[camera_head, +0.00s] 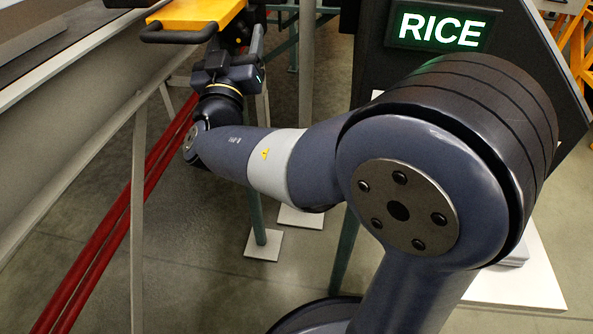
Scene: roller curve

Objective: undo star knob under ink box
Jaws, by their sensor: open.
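A yellow panel (205,13) with a black handle (180,33) along its near edge is at the top left, cut off by the frame. I cannot tell whether it belongs to the ink box. My gripper (238,46) is just below its right end, fingers pointing up and away, open. A small orange-yellow spot shows between the fingers, too small to identify. I cannot make out the star knob; the yellow panel and my gripper cover that area. I cannot tell whether the fingers touch anything.
A dark panel with a lit RICE sign (443,27) stands at the upper right, behind my arm. A grey machine frame (138,200) and red rails (105,230) run along the left. Green posts on white foot plates (263,245) stand below my forearm.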

